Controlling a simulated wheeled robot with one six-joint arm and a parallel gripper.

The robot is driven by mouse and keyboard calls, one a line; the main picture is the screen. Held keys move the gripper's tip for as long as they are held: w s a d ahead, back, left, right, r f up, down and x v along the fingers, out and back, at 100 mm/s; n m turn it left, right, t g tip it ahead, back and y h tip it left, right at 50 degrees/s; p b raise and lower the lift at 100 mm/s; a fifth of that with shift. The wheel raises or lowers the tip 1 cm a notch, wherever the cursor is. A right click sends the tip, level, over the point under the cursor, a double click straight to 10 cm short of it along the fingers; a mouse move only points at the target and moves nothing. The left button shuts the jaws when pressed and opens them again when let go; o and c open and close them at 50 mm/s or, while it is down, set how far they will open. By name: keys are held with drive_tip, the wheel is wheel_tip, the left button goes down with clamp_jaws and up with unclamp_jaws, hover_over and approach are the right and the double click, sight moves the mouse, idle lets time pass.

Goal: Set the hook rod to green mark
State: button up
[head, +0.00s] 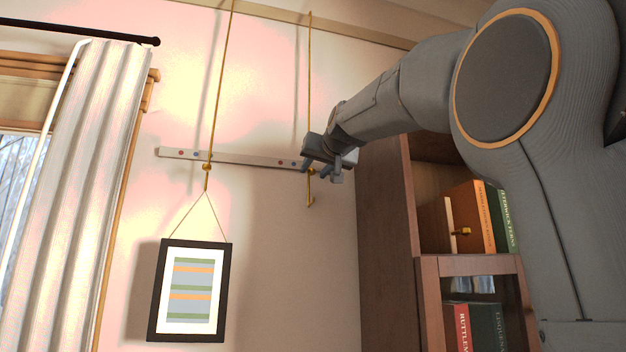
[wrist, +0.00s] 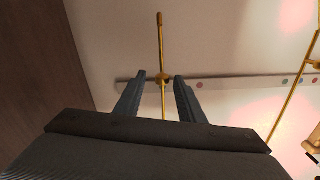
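A brass hook rod (head: 309,75) hangs against the wall at the right; its knobbed lower end shows at the top of the wrist view (wrist: 160,35). Another brass rod (head: 222,85) hangs to its left and bears the framed picture (head: 155,295). A pale strip (head: 240,159) with small coloured dots runs behind both rods. Some dots show in the wrist view, small and dull; I cannot surely pick out a green one. My gripper (head: 311,167) is at the right rod. In the wrist view its fingers (wrist: 160,76) are open on either side of that rod, with gaps.
A wooden bookcase (head: 383,240) with several books stands right of the rods, close below my arm. A white curtain (head: 75,180) and window are at the left. The wall between the rods is clear apart from the strip.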

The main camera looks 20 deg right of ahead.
drive_tip(key=shift+s+a+b, duration=0.15)
drive_tip(key=shift+s+b, duration=0.7)
drive_tip(key=shift+s, duration=1.25)
